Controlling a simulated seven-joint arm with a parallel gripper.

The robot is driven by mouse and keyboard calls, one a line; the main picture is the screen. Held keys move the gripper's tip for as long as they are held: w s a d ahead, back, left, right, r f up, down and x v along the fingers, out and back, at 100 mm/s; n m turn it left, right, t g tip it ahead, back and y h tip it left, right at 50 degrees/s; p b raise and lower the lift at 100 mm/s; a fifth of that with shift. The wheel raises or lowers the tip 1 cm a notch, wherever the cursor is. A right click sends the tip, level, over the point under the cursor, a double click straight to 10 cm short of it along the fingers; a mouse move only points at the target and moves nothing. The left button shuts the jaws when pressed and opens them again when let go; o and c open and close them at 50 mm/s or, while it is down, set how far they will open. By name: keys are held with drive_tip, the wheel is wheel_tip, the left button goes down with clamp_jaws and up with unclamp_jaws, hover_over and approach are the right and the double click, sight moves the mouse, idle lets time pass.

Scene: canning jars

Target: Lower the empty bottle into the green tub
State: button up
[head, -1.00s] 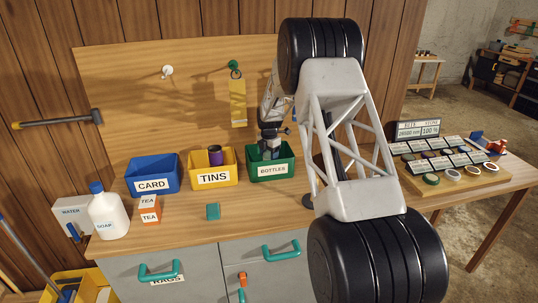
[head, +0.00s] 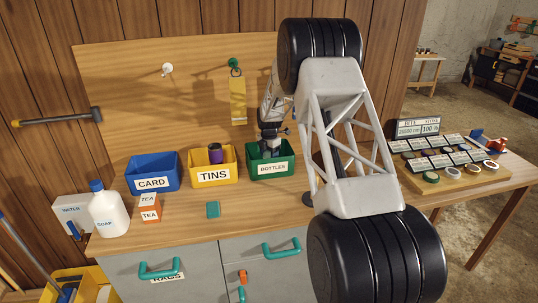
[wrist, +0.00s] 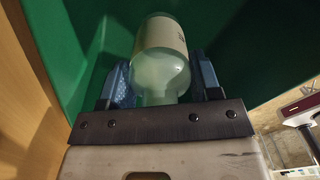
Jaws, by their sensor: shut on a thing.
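The green tub (head: 286,168), labelled BOTTLES, stands on the bench against the back board. My gripper (head: 268,148) is at the tub's opening, pointing down. In the wrist view my gripper (wrist: 163,82) has its two blue pads either side of the bottle (wrist: 162,70), a pale translucent bottle with a cream label, and is shut on it near its narrow end. The tub's green walls (wrist: 240,40) surround the bottle in that view. The bottle is hidden by the tub and gripper in the head view. Whether it touches the tub floor cannot be told.
A yellow TINS tub (head: 213,177) holding a purple tin (head: 215,153) stands just left, then a blue CARD tub (head: 151,183). Tape rolls sit on a board (head: 462,187) at right.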

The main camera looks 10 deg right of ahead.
drive_tip(key=o, duration=1.1)
drive_tip(key=shift+r, duration=0.1)
drive_tip(key=shift+r, duration=3.85)
